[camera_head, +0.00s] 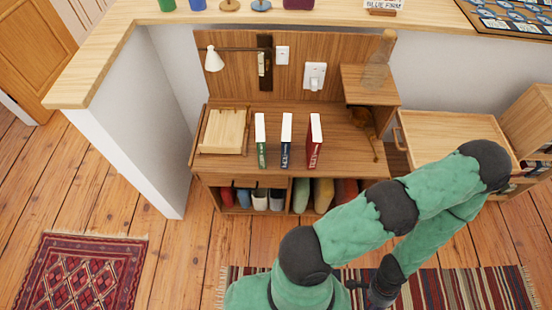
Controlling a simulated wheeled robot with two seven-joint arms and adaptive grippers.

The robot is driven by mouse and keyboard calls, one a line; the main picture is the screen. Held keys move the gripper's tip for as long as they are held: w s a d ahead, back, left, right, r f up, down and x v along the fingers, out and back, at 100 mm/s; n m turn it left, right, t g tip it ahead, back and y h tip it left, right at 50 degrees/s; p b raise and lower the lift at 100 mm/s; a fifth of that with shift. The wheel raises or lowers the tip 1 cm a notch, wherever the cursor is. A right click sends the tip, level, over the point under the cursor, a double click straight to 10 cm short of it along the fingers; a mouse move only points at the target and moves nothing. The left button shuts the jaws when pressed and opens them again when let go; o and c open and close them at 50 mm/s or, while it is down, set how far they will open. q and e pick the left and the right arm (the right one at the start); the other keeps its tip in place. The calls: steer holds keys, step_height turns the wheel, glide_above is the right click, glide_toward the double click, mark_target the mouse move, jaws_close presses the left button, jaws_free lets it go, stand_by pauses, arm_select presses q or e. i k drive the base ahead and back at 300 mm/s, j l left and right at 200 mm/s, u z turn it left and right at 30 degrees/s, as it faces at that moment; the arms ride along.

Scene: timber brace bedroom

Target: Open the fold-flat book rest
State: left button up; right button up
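The book rest (224,131) is a pale wooden slatted piece at the left of the desk top (340,150). It appears to lie flat or nearly flat; its exact fold is too small to tell. My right arm comes in from the bottom, bends at the right and folds back down. My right gripper (362,288) is a dark shape low in the picture, in front of the desk and far from the book rest. Its fingers are too small and partly hidden to judge. My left gripper is out of view.
Green (261,141), blue (286,141) and red (314,141) books stand upright right of the book rest. A white wall lamp (214,60) hangs behind it. A glass vase (377,62) stands on a raised shelf. A low partition (130,130) borders the desk's left side.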

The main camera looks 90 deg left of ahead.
mark_target(225, 132)
steer(key=u, duration=2.95)
